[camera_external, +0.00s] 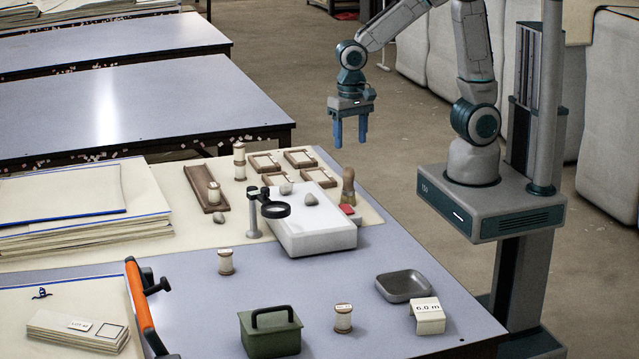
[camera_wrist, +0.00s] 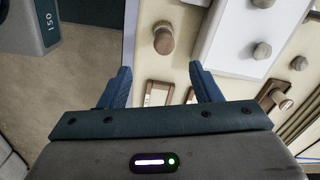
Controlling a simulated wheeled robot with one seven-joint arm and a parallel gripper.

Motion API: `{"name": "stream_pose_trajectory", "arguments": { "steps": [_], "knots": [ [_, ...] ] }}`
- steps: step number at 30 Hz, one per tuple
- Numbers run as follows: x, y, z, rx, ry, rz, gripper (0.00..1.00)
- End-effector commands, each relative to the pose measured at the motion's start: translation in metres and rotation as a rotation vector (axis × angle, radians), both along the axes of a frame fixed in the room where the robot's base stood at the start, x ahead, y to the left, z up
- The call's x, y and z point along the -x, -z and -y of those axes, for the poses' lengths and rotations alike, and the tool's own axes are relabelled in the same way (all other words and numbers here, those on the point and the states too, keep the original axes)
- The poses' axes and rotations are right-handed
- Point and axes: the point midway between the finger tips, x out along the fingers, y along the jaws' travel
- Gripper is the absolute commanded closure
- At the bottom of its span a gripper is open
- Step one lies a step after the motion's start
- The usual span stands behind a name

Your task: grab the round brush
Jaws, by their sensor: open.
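The round brush (camera_external: 348,188) looks like a small brown wooden piece standing upright at the table's right edge, beside the white block. In the wrist view the brush (camera_wrist: 163,40) shows from above with a rounded brown top. It lies beyond the fingertips, roughly in line with the gap between them. My gripper (camera_external: 350,133) is open and empty, fingers pointing down, well above the table and behind the brush in the external view. In the wrist view my gripper (camera_wrist: 160,72) has its two blue fingers apart with nothing between them.
A white block (camera_external: 315,238) with stones on it and a magnifier (camera_external: 275,209) stand left of the brush. A red piece (camera_external: 348,210) sits close in front. Wooden frames (camera_external: 299,158) lie behind. A green box (camera_external: 270,333) and metal tray (camera_external: 403,286) stand nearer the front.

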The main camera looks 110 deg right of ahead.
Motion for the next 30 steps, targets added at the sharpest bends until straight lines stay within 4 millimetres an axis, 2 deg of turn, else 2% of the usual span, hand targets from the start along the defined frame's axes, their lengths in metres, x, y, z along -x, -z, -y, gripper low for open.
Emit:
{"name": "stream_pose_trajectory", "arguments": {
  "steps": [10, 19, 27, 30],
  "knots": [
    [0.001, 0.066, 0.000, 0.000, 0.000, -0.006, 0.42],
    [-0.001, 0.088, -0.001, 0.000, -0.002, -0.002, 0.42],
    [-0.005, 0.124, -0.004, 0.000, -0.001, -0.004, 0.42],
    [-0.005, 0.131, -0.004, 0.000, -0.001, -0.003, 0.42]
  ]
}}
